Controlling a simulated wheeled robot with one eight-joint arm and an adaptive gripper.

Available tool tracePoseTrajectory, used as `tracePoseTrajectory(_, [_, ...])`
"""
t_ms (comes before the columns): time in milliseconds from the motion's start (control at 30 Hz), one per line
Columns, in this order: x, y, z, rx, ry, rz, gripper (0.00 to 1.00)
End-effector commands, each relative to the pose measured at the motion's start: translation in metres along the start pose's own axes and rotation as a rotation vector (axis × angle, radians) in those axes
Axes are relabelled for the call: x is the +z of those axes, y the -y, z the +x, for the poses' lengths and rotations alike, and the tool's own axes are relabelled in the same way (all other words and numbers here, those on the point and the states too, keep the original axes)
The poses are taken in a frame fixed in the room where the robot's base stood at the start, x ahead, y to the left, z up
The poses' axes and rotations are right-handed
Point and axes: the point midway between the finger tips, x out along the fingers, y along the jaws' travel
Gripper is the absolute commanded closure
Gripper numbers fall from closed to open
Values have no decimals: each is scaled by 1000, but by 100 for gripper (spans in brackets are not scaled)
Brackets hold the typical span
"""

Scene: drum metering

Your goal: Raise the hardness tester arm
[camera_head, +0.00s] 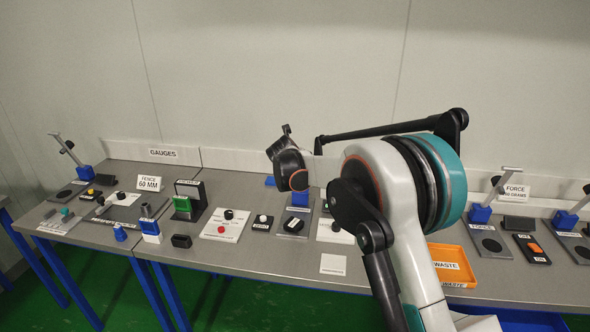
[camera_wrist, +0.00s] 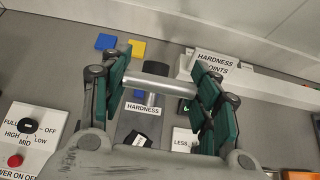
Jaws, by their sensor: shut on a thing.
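The hardness tester stands on the bench. In the wrist view its grey bar-shaped arm (camera_wrist: 160,80) lies crosswise between the green-padded fingers of my gripper (camera_wrist: 160,76), which is shut on it. A black-and-white piece (camera_wrist: 136,140) sits on the dark base below, partly covered by my gripper's body. In the head view the tester's blue block (camera_head: 300,198) and dark base (camera_head: 293,224) show below my wrist. The tester's arm and my fingertips are hidden there.
A HARDNESS POINTS sign (camera_wrist: 215,63) stands close to the right fingers. A white panel with a black dial (camera_wrist: 41,126) is on the left. Blue (camera_wrist: 105,42) and yellow (camera_wrist: 138,49) blocks lie behind. An orange waste tray (camera_head: 450,264) is on the right.

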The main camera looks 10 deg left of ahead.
Motion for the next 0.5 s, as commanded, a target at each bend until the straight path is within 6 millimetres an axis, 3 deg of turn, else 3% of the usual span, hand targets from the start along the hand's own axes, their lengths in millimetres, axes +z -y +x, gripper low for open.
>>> tracePoseTrajectory(200, [21, 0, 13, 1, 4, -1, 87])
tracePoseTrajectory(500, [28, 0, 20, 1, 3, -1, 87])
